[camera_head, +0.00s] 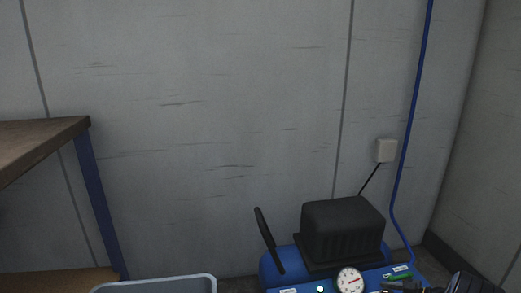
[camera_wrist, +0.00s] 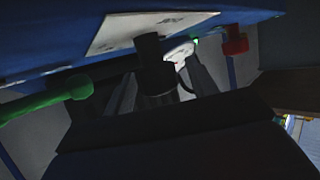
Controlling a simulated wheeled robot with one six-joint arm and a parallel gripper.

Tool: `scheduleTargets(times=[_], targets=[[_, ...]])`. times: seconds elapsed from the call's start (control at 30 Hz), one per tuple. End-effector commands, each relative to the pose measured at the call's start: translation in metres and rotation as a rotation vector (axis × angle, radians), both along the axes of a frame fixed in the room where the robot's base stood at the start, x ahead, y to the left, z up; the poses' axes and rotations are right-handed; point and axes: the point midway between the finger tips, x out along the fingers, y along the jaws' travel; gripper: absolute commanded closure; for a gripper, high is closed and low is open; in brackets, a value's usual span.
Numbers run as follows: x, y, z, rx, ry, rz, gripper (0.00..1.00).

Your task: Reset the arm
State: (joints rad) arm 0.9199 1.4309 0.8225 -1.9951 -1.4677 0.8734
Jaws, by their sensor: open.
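My gripper (camera_wrist: 160,78) shows in the wrist view as a large dark body with two fingers apart, close under the blue compressor's panel. A black cylindrical part (camera_wrist: 150,58) of the compressor appears between the fingers; I cannot tell whether they touch it. In the head view the blue compressor (camera_head: 272,268) with a black motor cover (camera_head: 342,226) stands at the lower right, against the wall. A dark ribbed piece at the bottom right corner seems to be part of my arm.
A wooden workbench (camera_head: 45,133) stands at far left. A blue hose (camera_head: 414,105) runs down the wall.

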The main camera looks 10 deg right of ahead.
Motion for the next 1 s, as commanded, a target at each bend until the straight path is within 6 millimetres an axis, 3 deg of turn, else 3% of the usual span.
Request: scheduleTargets(times=[0.03, 1.0], targets=[[-0.0019, -0.0017, 0.0079, 0.001, 0.001, -0.034, 0.45], [-0.0009, -0.0016, 0.0030, -0.001, -0.001, -0.647, 0.45]])
